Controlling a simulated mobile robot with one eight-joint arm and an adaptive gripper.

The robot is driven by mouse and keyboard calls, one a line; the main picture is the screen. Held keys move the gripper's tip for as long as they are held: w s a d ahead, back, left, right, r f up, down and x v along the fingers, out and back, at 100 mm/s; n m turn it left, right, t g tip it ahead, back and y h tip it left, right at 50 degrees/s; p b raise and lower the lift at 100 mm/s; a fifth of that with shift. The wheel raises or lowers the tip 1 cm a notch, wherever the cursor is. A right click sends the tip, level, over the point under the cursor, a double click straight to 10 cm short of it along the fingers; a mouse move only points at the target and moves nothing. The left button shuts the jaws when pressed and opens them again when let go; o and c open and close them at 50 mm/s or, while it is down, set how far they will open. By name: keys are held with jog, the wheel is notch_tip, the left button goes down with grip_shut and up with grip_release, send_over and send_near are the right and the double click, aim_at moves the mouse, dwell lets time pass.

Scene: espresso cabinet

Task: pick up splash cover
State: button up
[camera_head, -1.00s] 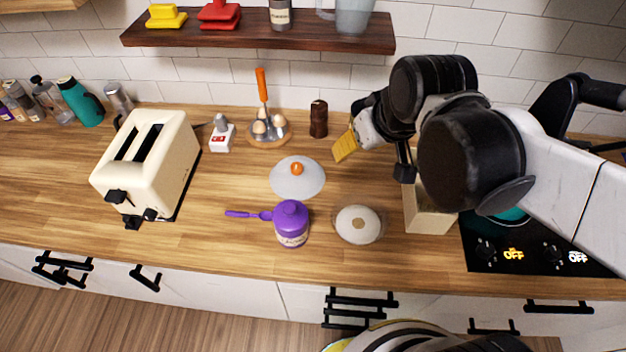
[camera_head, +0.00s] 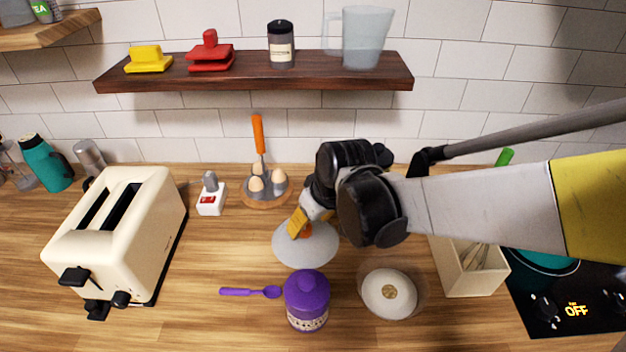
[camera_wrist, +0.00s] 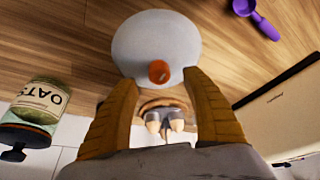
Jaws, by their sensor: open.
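The splash cover appears to be the round, pale translucent lid (camera_head: 305,252) with an orange knob, lying on the wooden counter. In the wrist view the lid (camera_wrist: 155,35) is ahead of the fingers, and its orange knob (camera_wrist: 159,71) shows in the gap near the fingertips. My gripper (camera_head: 299,224) has its yellow-orange fingers over the lid, close to the knob and partly covering it. In the wrist view my gripper (camera_wrist: 159,80) is open, with one finger on each side of the knob. I cannot tell whether the fingers touch the lid.
An egg holder (camera_head: 265,196) with an orange-handled utensil stands behind the lid. A purple jar (camera_head: 307,300) and purple spoon (camera_head: 250,292) are in front. A round white-lidded dish (camera_head: 388,293) is at right, a toaster (camera_head: 115,235) at left. A shelf (camera_head: 255,72) hangs above.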

aim_at(307, 227)
jog(key=b+x, duration=0.2)
jog(key=x, duration=0.2)
jog(key=shift+w+f, duration=0.1)
jog(key=shift+f, duration=0.25)
jog(key=shift+r, duration=0.1)
grip_shut()
